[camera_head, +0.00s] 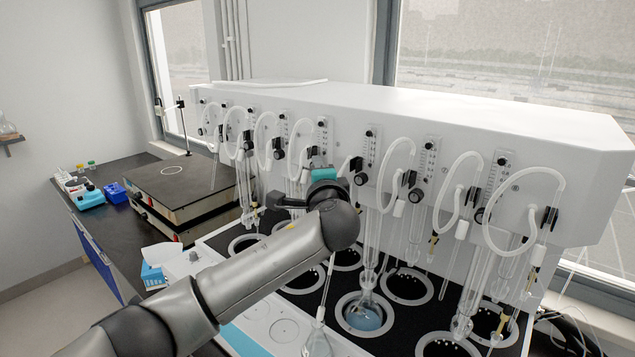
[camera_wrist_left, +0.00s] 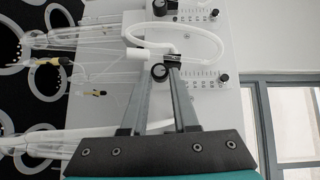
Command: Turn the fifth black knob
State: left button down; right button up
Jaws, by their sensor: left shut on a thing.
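A white multi-place distiller (camera_head: 440,120) carries a row of black knobs on its front, each under a flow scale. My left gripper (camera_head: 345,181) reaches the middle of this row, its body partly hiding the front there. In the left wrist view my left gripper (camera_wrist_left: 164,74) has its two fingers closed around a small round black knob (camera_wrist_left: 159,72) at the fingertips. A black knob (camera_head: 361,179) shows right at the gripper in the head view. Another black knob (camera_head: 416,195) is to its right, clear of the gripper. My right gripper is not in view.
Looped clear tubes (camera_head: 397,150) and glass tubes hang close around the gripper. Below is a black deck with round heating wells, one holding a flask (camera_head: 365,315) of bluish liquid. A black hotplate box (camera_head: 180,185) stands at the left.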

pick_arm(q)
jog(key=shift+f+m+t+b, duration=0.15)
jog(key=shift+m+t+b, duration=0.2)
jog(key=shift+m+t, duration=0.05)
jog(key=c, duration=0.7)
grip_release()
jog(key=s, duration=0.5)
jog(key=s+d+b, duration=0.1)
jog(key=s, duration=0.4)
jog(key=s+d+b, duration=0.1)
jog(key=s, duration=0.4)
jog(key=shift+d, duration=0.2)
